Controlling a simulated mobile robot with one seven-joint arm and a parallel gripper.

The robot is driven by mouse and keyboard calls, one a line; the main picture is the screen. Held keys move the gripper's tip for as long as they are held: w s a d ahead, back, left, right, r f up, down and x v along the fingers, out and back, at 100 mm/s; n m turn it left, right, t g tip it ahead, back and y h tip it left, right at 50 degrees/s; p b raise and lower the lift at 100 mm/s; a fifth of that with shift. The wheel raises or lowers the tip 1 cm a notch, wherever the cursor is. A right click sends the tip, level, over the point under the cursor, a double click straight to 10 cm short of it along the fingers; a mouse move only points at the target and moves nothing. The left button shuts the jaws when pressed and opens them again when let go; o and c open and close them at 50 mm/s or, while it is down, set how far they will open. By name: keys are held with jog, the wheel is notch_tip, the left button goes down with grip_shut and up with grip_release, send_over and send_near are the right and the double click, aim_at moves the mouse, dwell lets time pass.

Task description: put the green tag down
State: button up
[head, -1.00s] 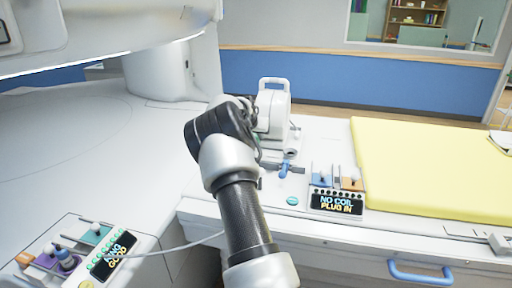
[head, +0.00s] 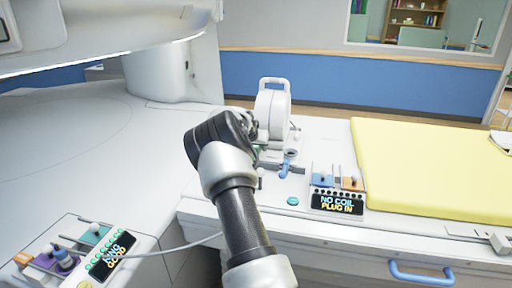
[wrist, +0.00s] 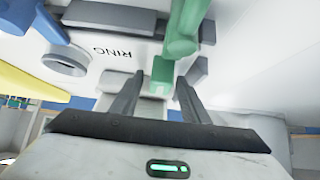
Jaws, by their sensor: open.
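My gripper (wrist: 160,78) is open in the wrist view, its two dark fingers apart. A flat green piece, apparently the green tag (wrist: 162,69), shows at and between the fingertips, and neither finger is clearly pressed on it. A rounded green part (wrist: 181,32) lies just beyond it, and I cannot tell if the two are joined. Both are by a white surface lettered "RING", beside a dark grey bar. In the head view my wrist hides the fingers and most of the tag's surroundings, just left of the white ring-shaped coil (head: 273,108).
A blue handle (head: 285,168) stands right of my wrist, near a teal disc (head: 293,201). A panel reading "NO COIL PLUG IN" (head: 337,203) and a yellow mattress (head: 430,165) are further right. Another lettered panel (head: 111,256) is at lower left. The large magnet housing overhangs at upper left.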

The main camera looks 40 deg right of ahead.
jog(key=shift+a+r, duration=0.1)
jog(key=shift+r, duration=0.25)
jog(key=v, duration=1.1)
jog(key=shift+s+a+p, duration=0.1)
jog(key=shift+s+p, duration=0.05)
jog(key=shift+p, duration=0.2)
jog(key=s+a+r+n+y, duration=0.25)
jog(key=s+a+r, duration=0.25)
jog(key=s+a, duration=0.55)
jog(key=s+a+r+n+y, duration=0.2)
jog(key=s+a+r+y, duration=0.35)
jog(key=a, duration=0.85)
jog(key=s+a+f+n, duration=0.1)
jog(key=s+a+n, duration=0.1)
jog(key=s+a, duration=0.35)
jog(key=s+a+n+h, duration=0.1)
jog(key=s+a+n, duration=0.15)
jog(key=s, duration=0.65)
jog(key=s+a+f+n, duration=0.1)
jog(key=s+a, duration=0.4)
jog(key=s, duration=0.3)
notch_tip(320, 180, up, 12)
jog(key=g+p, duration=0.1)
jog(key=p, duration=1.3)
jog(key=shift+d+r, duration=0.2)
jog(key=shift+r, duration=0.05)
